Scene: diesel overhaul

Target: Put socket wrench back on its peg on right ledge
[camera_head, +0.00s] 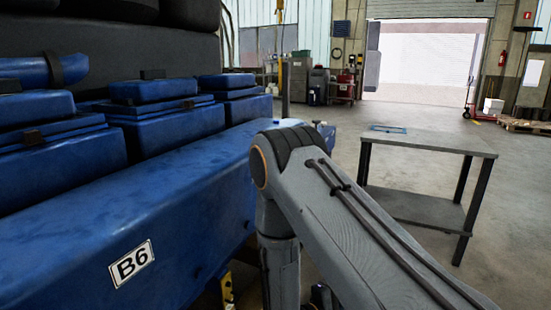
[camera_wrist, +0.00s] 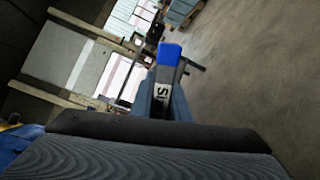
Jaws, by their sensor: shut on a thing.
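My gripper (camera_wrist: 165,108) shows in the wrist view, shut on a dark piece with a blue end and a white label, which I take to be the socket wrench (camera_wrist: 168,58). Its blue end points up in the picture, away from my wrist. The rest of it is hidden by my gripper and wrist. In the head view my gripper and the wrench are out of sight behind my grey arm. I cannot make out the right ledge or its peg in either view.
The blue engine block (camera_head: 190,180), with a B6 plate (camera_head: 131,264), fills the left of the head view. A grey table (camera_head: 425,139) bearing a flat blue item (camera_head: 388,129) stands at right. Open floor (camera_head: 520,220) lies around it.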

